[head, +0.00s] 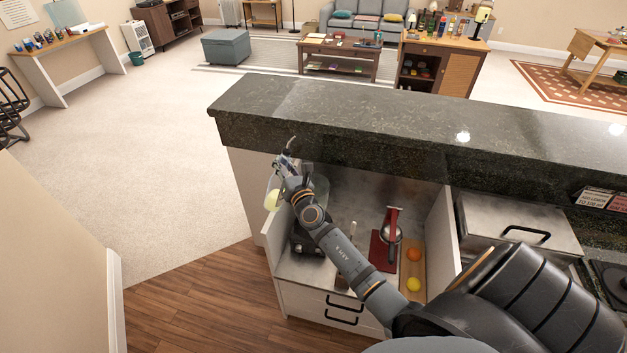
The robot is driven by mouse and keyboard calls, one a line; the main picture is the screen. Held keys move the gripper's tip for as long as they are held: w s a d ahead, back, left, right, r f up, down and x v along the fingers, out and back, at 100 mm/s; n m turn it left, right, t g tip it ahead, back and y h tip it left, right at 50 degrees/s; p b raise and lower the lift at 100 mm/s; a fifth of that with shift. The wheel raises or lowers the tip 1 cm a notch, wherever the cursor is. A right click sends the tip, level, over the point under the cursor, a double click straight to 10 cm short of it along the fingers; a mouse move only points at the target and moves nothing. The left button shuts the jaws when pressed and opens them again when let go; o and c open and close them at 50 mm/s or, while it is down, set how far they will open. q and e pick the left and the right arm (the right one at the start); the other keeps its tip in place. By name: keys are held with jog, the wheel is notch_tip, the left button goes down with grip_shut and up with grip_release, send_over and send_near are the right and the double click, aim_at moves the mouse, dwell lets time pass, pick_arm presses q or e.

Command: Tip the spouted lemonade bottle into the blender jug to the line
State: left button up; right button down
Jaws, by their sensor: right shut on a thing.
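My right arm reaches in from the lower right, and its right gripper (284,165) is at the left end of the bar's work surface. It is shut on the spouted lemonade bottle (271,200), which is clear with pale yellow liquid low in it. The gripper hides part of the bottle, so I cannot tell its exact tilt. The blender jug (320,187) is clear and stands just right of the gripper, partly behind my arm. Its dark base (303,244) shows below. The jug's line and contents are too small to make out. My left gripper is out of view.
A raised dark stone counter (400,118) runs behind the work surface. A citrus press (391,235) on a red mat (381,252) is right of the blender. A wooden board (406,268) with an orange (414,254) and a lemon (413,284) is beside it.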

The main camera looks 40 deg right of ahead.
jog(key=shift+r+n, duration=0.15)
jog(key=shift+n, duration=0.65)
jog(key=shift+n+y, duration=0.3)
jog(key=shift+n, duration=1)
notch_tip(320, 180, up, 6)
jog(key=p, duration=0.5)
jog(key=shift+r+p, duration=0.1)
jog(key=shift+p, duration=0.3)
jog(key=shift+f, duration=0.2)
jog(key=shift+f+b, duration=0.1)
jog(key=shift+b, duration=0.2)
